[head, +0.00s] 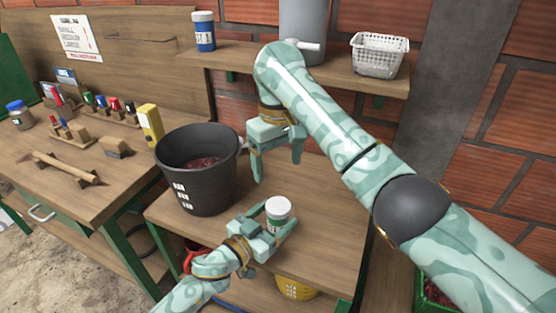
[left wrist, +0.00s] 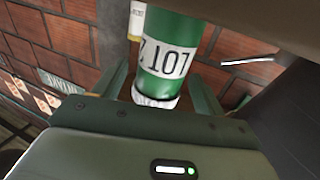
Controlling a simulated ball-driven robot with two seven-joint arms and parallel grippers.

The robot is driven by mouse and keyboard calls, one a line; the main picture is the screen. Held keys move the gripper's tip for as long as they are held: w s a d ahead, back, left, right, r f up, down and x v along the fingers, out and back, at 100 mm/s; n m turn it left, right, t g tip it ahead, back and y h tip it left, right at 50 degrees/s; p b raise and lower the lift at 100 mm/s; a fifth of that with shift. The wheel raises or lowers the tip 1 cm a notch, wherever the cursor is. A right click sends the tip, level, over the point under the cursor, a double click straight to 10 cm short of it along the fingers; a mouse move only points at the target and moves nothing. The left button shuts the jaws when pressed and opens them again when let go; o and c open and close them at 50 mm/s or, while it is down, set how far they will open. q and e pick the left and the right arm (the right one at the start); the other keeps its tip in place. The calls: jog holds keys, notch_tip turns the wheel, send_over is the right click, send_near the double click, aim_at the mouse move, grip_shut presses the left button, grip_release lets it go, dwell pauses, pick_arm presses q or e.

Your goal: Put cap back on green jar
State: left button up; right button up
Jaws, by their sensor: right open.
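The green jar (head: 277,220) stands upright at the right-hand bench, with a white top; I cannot tell whether that top is a cap or a bare rim. In the left wrist view the jar (left wrist: 172,60) appears upside down with a "LOT 7" label and its white end near my gripper. My left gripper (head: 276,222) has a finger on each side of the jar and appears shut on it. The jar's base is hidden. My right gripper (head: 278,171) is open and empty, pointing down above and behind the jar. I see no separate loose cap.
A black bucket (head: 193,192) with dark red contents stands left of the jar. The bench right of the jar is clear.

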pick_arm(q)
jog(key=shift+s+a, duration=0.4)
jog(key=shift+a, duration=0.05)
jog(key=p+v, duration=0.3)
jog(key=v, duration=1.2)
pick_arm(e)
jog(key=r, duration=0.5)
jog(key=shift+s, duration=0.25)
